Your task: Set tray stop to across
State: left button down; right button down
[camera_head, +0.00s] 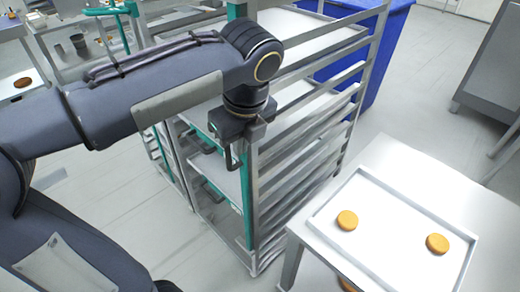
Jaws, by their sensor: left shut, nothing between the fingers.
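A metal tray rack (300,172) stands in the middle, with several white trays on its levels. A teal upright strip (246,205) runs down its near front corner; I cannot tell for sure whether this is the tray stop or how it is turned. My left arm reaches in from the left, and my left gripper (232,160) points down at the rack's front corner, close to the teal strip. Its fingers are shut with nothing between them. Whether they touch the strip or the post is unclear. The gripper and forearm hide part of the rack's upper front. My right gripper is out of view.
A white table at the lower right holds a tray (395,205) with two orange-brown rounds (347,220). A blue bin (385,50) stands behind the rack. A grey unit is at the far right. The floor left of the rack is partly clear.

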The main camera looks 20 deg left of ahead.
pick_arm(q)
jog(key=shift+w+d+r+m, duration=0.2)
jog(key=shift+w+d+m, duration=0.2)
jog(key=shift+m, duration=0.1)
jog(key=w+a+f+p, duration=0.1)
jog(key=w+a+f, duration=0.2)
jog(key=f, duration=0.6)
jog(key=shift+w+a+f, duration=0.35)
jog(key=shift+a+f, duration=0.05)
jog(key=shift+a, duration=0.8)
